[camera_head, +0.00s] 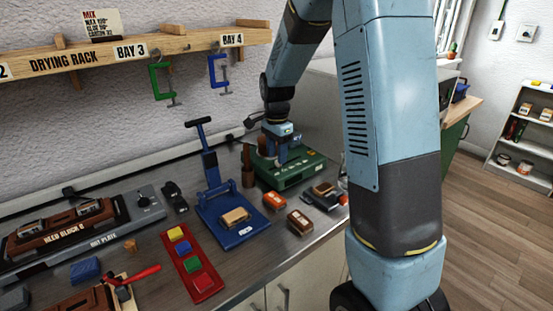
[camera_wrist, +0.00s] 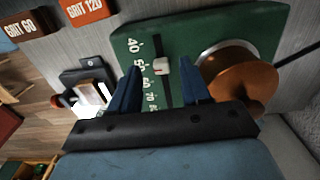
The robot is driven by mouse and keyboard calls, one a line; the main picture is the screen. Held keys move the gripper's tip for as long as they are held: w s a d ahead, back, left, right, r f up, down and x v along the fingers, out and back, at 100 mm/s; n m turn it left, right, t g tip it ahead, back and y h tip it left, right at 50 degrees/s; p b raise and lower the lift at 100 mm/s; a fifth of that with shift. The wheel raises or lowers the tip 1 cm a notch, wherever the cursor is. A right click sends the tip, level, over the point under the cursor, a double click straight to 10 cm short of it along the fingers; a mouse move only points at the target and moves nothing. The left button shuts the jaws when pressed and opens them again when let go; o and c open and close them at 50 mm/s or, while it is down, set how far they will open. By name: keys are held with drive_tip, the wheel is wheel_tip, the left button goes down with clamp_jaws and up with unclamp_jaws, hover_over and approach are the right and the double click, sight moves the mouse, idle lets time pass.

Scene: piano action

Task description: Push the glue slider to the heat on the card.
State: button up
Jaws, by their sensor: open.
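The glue slider shows in the wrist view as a pale knob (camera_wrist: 161,66) on a dark slot in the green panel (camera_wrist: 205,28). It sits by the 50 mark; numbers run from 40 upward toward my gripper. My gripper (camera_wrist: 158,68) is open, with one blue finger on each side of the knob; I cannot tell whether either touches. In the head view my gripper (camera_head: 277,158) is over the green unit (camera_head: 296,178) and hides the knob. The card (camera_head: 101,24) stands on the drying rack; its small lines include MAX and GLUE, but the figures are unclear.
A copper-brown round pot (camera_wrist: 240,80) is close to the right finger. Clamps (camera_head: 161,82) hang above.

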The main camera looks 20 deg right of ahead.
wheel_tip(320, 180, up, 11)
drive_tip(key=shift+r, duration=0.15)
drive_tip(key=shift+a, duration=0.1)
idle(0.4)
